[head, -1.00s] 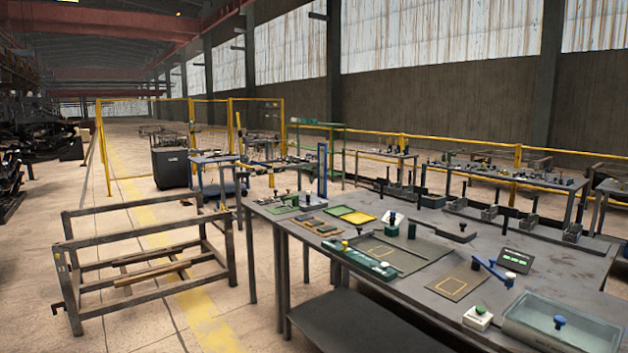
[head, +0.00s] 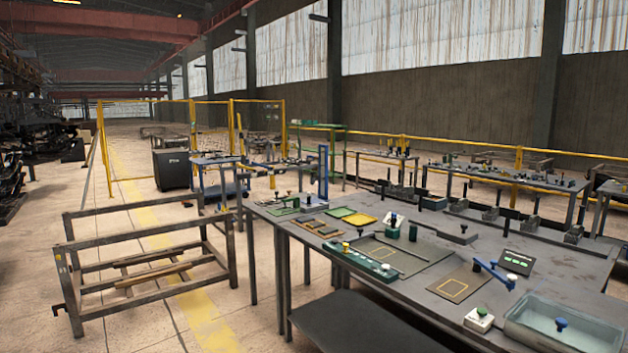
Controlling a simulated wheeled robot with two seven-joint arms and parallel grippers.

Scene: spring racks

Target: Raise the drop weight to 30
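A tall narrow blue upright frame (head: 323,172) stands at the back left of the near grey table. It may be the drop-weight stand, but it is too small here to make out a weight or read a scale. Neither of my grippers is in view.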

